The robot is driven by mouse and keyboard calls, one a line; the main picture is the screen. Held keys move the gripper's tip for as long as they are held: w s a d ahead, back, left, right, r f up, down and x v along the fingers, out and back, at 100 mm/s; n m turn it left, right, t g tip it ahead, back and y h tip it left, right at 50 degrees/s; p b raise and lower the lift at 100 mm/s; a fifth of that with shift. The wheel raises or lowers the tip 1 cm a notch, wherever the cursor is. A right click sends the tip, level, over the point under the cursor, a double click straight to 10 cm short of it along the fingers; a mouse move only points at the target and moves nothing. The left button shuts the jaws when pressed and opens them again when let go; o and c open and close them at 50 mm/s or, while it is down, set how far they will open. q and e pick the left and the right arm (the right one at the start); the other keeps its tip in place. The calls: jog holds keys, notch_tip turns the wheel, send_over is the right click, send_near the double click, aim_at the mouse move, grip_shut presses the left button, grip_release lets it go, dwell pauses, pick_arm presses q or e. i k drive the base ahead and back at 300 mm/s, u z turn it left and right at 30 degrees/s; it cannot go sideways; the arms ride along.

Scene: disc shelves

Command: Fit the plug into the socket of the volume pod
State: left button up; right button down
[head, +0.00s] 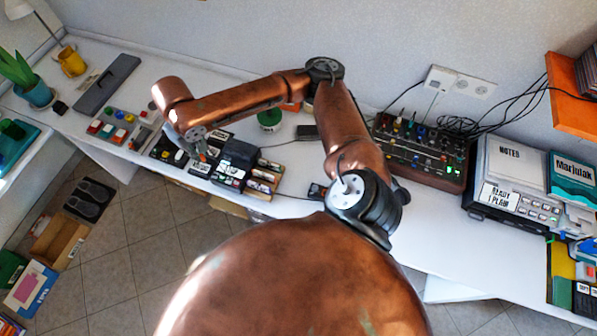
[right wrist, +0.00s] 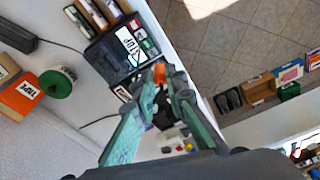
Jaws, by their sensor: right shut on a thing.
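My right gripper (head: 203,152) reaches down over the row of small dark boxes on the white bench. In the right wrist view its teal fingers (right wrist: 165,92) are shut on a small orange piece, which I take as the plug (right wrist: 159,73). Most of the plug is hidden by the fingers. Beside the fingertips is a black device (right wrist: 118,55) with a white label, also in the head view (head: 237,155). Small dark units with light knobs (head: 180,156) sit left of the gripper. I cannot tell which is the volume pod, and no socket shows clearly. My left gripper is not in view.
A green spool (head: 270,118) and loose cables lie behind on the bench (head: 430,225). A black mixer (head: 420,155) and a grey machine (head: 510,180) stand to the right. A grey case (head: 108,84) lies at left. The bench's front edge is close to the gripper.

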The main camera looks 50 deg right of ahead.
aim_at(325, 195)
jog(key=i, duration=1.15)
jog(key=z, duration=2.75)
